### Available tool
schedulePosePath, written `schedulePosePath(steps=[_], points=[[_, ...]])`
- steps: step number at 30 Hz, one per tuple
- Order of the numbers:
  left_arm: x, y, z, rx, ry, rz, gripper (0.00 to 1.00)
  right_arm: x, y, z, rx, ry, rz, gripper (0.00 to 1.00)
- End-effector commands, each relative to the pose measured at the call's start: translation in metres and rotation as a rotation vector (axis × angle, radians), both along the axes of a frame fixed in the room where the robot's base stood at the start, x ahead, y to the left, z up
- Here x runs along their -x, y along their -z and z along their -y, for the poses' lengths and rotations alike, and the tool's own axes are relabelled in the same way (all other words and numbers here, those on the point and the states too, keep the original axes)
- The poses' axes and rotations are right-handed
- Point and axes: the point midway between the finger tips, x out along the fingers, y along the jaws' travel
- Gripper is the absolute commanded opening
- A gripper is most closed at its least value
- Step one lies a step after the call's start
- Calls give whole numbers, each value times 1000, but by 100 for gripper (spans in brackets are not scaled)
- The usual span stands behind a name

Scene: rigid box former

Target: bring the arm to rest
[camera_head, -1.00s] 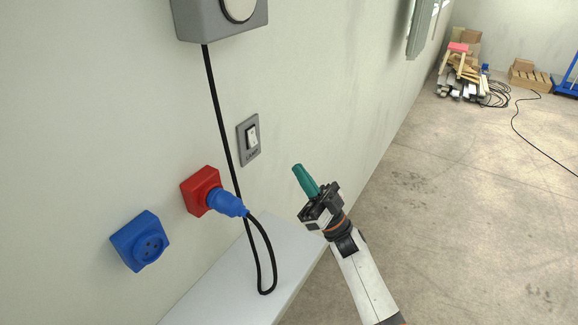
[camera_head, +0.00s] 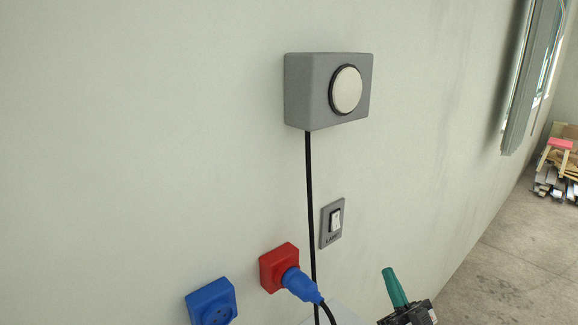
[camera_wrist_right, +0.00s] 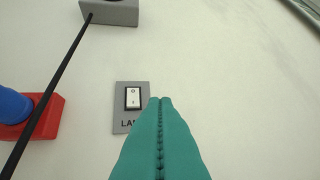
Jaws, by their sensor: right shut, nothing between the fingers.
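My right gripper (camera_head: 393,287) has green fingers and shows at the bottom right of the head view, apart from the wall and to the right of the lamp switch. In the right wrist view its green fingers (camera_wrist_right: 160,120) are pressed together with nothing between them. The grey-framed rocker switch (camera_head: 332,223) is on the wall; in the wrist view the switch (camera_wrist_right: 132,105) appears just beyond the fingertips, with its label partly covered. My left gripper is in neither view.
A grey box with a round pale disc (camera_head: 346,90) is on the wall above. A black cable (camera_head: 310,190) hangs from it. A blue plug (camera_head: 300,284) sits in the red socket (camera_head: 277,268). A blue socket (camera_head: 211,302) is lower left. A pale ledge is at the bottom. Open floor (camera_head: 510,240) lies right.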

Motion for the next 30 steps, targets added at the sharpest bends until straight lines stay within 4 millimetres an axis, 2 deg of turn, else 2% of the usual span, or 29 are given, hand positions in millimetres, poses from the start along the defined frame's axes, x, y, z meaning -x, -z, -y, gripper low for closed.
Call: schedulePosePath(steps=[5,8,11,16,22,30], points=[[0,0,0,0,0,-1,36,5,47,12,36,230,-354,0],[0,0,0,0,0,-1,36,19,80,16,83,322,-576,0],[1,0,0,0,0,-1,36,45,114,15,151,378,-807,0],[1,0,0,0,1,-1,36,110,165,5,305,387,-1196,0],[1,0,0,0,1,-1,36,178,191,-8,457,320,-1485,0],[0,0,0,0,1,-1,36,248,201,-21,612,205,-1727,0]])
